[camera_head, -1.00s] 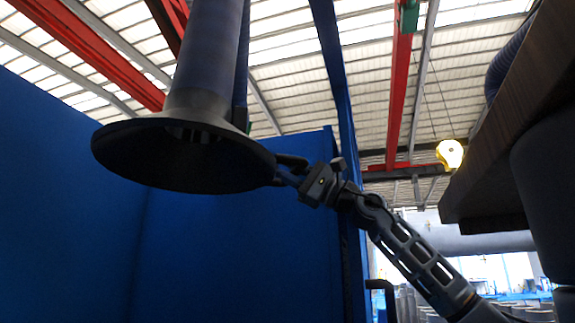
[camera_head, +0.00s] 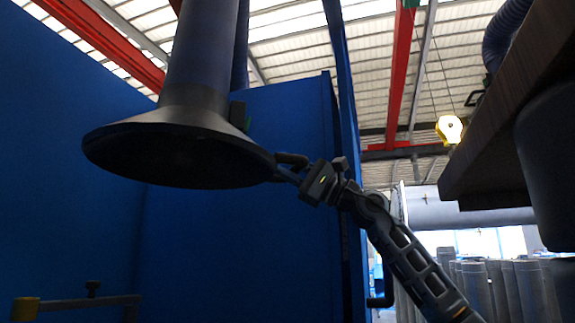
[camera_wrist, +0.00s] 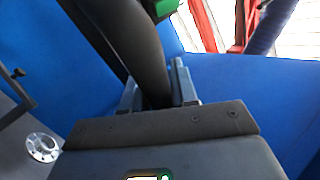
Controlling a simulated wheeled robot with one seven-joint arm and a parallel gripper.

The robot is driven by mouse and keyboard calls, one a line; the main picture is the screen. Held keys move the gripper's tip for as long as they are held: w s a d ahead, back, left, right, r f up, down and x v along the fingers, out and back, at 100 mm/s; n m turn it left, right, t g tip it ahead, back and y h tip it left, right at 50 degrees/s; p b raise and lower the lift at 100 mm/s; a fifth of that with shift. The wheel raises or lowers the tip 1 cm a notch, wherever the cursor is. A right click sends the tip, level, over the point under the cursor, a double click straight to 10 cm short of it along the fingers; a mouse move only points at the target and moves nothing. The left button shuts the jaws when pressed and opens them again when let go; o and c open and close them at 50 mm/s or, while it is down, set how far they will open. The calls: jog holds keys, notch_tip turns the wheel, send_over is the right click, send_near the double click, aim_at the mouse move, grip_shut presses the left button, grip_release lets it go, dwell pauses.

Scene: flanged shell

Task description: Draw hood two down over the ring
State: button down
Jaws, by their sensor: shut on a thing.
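The hood (camera_head: 175,152) is a wide dark cone on the end of a thick grey duct, at left in the head view, mouth facing down. A dark bar handle (camera_head: 291,158) sticks out from its right rim. My gripper (camera_head: 284,176) is at that rim and shut on the handle. In the wrist view my gripper (camera_wrist: 157,95) has its fingers on either side of the dark handle bar (camera_wrist: 146,50). A silver round flanged piece (camera_wrist: 42,147) lies lower left in the wrist view; I cannot tell whether it is the ring.
Blue panels (camera_head: 235,235) stand behind and left of the hood. A yellow-ended bar (camera_head: 75,304) juts in at lower left. A brown slab (camera_head: 500,120) overhangs at right. A yellow hook block (camera_head: 450,129) hangs farther back, above several grey cylinders (camera_head: 505,285).

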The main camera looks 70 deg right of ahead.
jog(key=shift+f, duration=0.1)
jog(key=c, duration=1)
grip_release()
jog(key=shift+o, duration=0.2)
jog(key=v, duration=0.7)
jog(key=shift+s+f, duration=0.2)
jog(key=shift+s, duration=0.15)
jog(key=shift+d, duration=0.1)
